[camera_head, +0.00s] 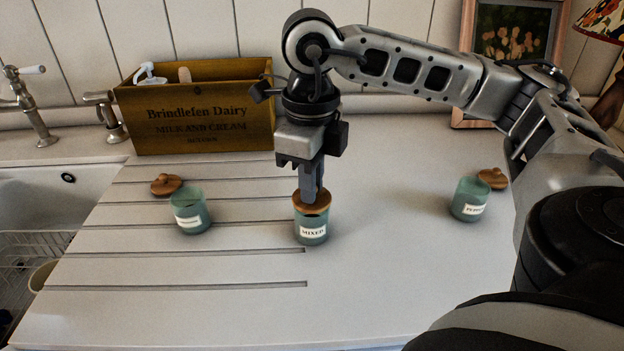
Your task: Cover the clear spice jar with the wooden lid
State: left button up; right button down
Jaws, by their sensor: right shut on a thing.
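A greenish see-through spice jar (312,227) labelled "MIXED" stands upright at the middle of the counter. A round wooden lid (301,207) is at its mouth and looks level. I cannot tell whether it is fully seated. My right gripper (311,192) points straight down over this jar, its fingers shut on the top of the lid. Two similar jars stand open, a left one (190,212) and a right one (468,200). A wooden lid (166,184) lies behind the left jar, and another (493,178) lies behind the right jar. My left gripper is out of view.
A wooden "Brindlefen Dairy" crate (200,112) stands at the back left. A sink (60,190) with a tap (30,108) is at the far left. A framed picture (512,40) leans at the back right. The front of the counter (230,320) is clear.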

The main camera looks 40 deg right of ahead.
jog(key=shift+f+b, duration=0.6)
jog(key=shift+f, duration=0.05)
jog(key=c, duration=1.7)
grip_release()
